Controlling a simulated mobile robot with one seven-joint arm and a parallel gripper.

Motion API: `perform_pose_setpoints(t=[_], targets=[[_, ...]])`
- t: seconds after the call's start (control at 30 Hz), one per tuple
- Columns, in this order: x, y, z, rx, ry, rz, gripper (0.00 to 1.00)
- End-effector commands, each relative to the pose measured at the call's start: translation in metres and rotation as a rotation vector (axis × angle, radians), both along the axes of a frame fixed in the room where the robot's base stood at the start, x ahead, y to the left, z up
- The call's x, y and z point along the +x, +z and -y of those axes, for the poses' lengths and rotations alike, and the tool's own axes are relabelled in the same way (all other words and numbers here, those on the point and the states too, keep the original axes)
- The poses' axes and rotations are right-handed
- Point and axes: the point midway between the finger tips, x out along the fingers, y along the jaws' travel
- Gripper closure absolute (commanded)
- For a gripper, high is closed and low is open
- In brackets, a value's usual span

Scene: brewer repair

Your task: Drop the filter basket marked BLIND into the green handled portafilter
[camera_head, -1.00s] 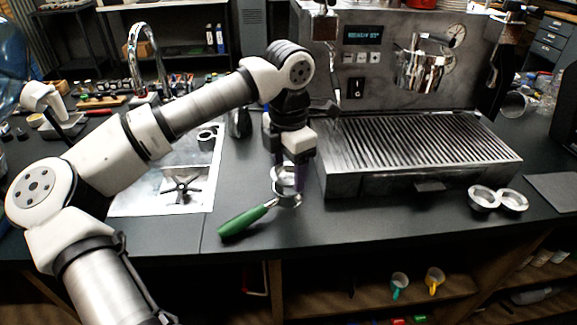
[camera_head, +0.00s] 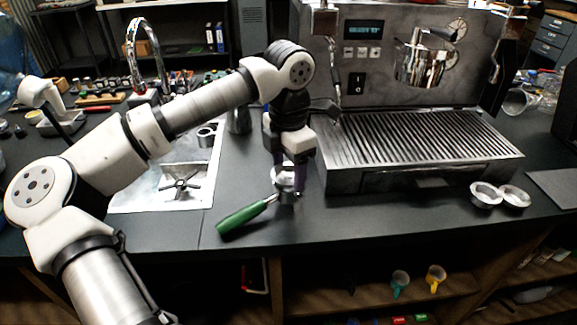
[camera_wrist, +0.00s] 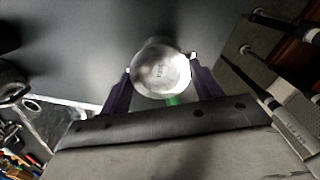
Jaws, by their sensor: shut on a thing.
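The green handled portafilter (camera_head: 241,218) lies on the dark counter in front of the espresso machine, its handle pointing to the lower left. My gripper (camera_head: 288,176) is over its metal head, fingers pointing down. It is shut on a shiny round filter basket (camera_wrist: 161,74), held between its purple fingers. In the head view the basket (camera_head: 285,183) is at the portafilter's head, but I cannot tell how far inside it sits. A bit of the green handle (camera_wrist: 172,100) shows past the basket in the wrist view. The basket's marking is not readable.
The espresso machine's ribbed drip tray (camera_head: 420,150) stands just right of my gripper. Two more metal baskets (camera_head: 485,195) sit on the counter at the right. A sink (camera_head: 150,200) is to the left. The counter between the portafilter and those baskets is clear.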

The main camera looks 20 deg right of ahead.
Motion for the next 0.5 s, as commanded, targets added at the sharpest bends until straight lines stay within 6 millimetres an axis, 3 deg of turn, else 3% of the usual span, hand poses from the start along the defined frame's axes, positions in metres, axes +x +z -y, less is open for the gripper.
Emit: perform_pose_setpoints(t=[0.5], targets=[[0.0000,-0.0068,-0.0001,0.000,0.000,0.000,0.59]])
